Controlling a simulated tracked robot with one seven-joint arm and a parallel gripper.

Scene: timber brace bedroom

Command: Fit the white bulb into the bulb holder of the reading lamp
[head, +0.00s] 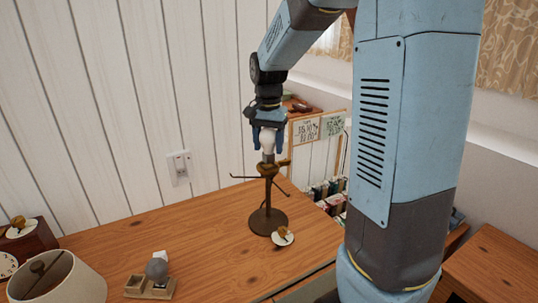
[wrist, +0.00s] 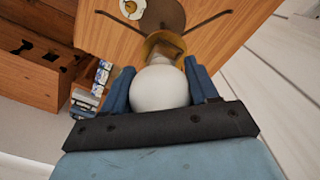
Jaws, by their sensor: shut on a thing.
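The white bulb (head: 267,139) is between the blue fingers of my gripper (head: 267,140), which is shut on it. The bulb is upright, base down, directly above the brown reading lamp (head: 267,215) on the wooden table. In the wrist view the bulb's round glass (wrist: 160,88) fills the space between the fingers (wrist: 160,92). The bulb's base meets or hovers just over the brass-coloured bulb holder (head: 268,169), also seen in the wrist view (wrist: 165,43). I cannot tell whether the base is inside the holder. Thin arms stick out from the lamp stem below.
A small white dish with a brass piece (head: 283,237) lies beside the lamp foot. A lampshade (head: 60,280) and a tray with a grey bulb (head: 156,270) stand at the front left. A wall switch (head: 180,167) is behind. The table's middle is clear.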

